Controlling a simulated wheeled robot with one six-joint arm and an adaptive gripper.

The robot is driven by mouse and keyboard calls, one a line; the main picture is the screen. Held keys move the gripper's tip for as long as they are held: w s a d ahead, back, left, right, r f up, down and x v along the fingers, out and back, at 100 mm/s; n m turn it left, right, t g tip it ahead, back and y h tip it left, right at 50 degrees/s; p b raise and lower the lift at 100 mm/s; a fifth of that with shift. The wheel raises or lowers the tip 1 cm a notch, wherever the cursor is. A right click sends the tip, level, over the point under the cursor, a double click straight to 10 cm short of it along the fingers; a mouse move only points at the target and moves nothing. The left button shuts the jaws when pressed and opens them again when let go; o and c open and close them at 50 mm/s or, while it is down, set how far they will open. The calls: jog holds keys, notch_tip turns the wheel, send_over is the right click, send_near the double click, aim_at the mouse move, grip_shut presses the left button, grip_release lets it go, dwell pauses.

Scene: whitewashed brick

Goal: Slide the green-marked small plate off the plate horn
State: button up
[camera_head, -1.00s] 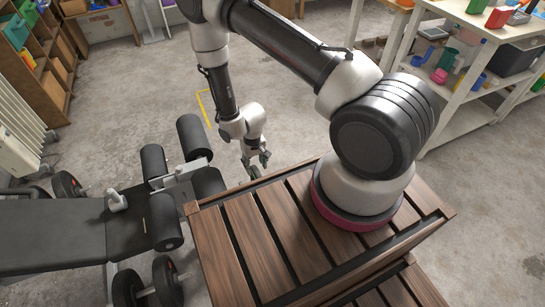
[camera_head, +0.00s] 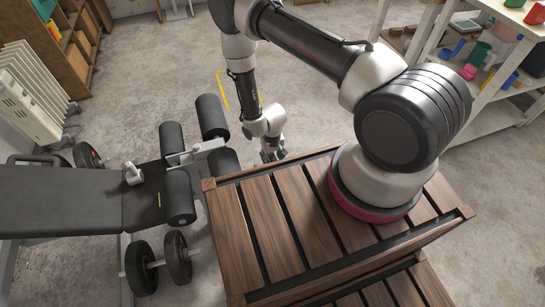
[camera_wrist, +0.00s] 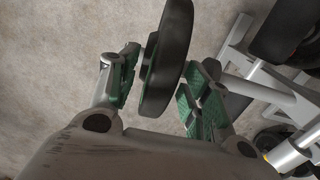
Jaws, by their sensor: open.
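In the wrist view a dark round plate (camera_wrist: 170,58), seen nearly edge-on, stands between the fingers of my gripper (camera_wrist: 166,84). A grey hub or stub shows at its left side. The fingers are apart, one on each side, with green pads; the right one is close to the plate's face, and I cannot tell if it touches. A pale bar (camera_wrist: 258,88), possibly the horn, lies to the right. In the head view my gripper (camera_head: 272,154) hangs just right of the bench's rollers; the plate there is not clear.
A weight bench (camera_head: 75,200) with black foam rollers (camera_head: 180,190) stands at the left. Other dark weight plates (camera_head: 177,257) sit low beside it. A white shelf (camera_head: 495,95) stands at the right. Concrete floor behind my gripper is clear.

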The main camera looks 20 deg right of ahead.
grip_shut()
dwell(0.4)
